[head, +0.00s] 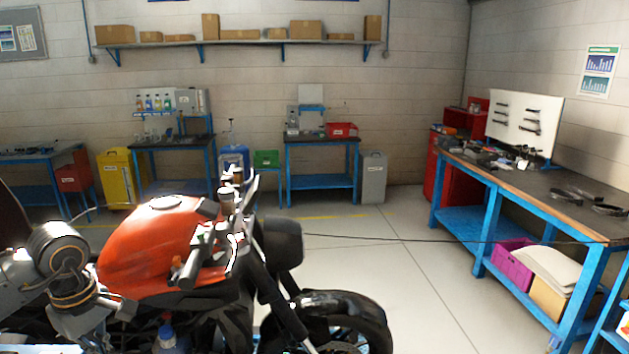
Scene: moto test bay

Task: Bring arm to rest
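Part of my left arm (62,258) shows at the lower left in the head view, with rounded grey joints in front of the motorcycle's side. No fingers of my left gripper can be made out. My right arm and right gripper are not in view. The motorcycle (150,242) with an orange-red tank stands close in front of me, its handlebar and front wheel toward the right. My arm overlaps the rear of the motorcycle in the picture; I cannot tell whether they touch.
A blue-framed workbench (480,182) with a dark top runs along the right. Two smaller benches (322,141) (172,143), a yellow bin (118,180) and a grey bin (373,178) stand at the back wall. A dark cable crosses the view. The floor (400,270) right of the motorcycle is clear.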

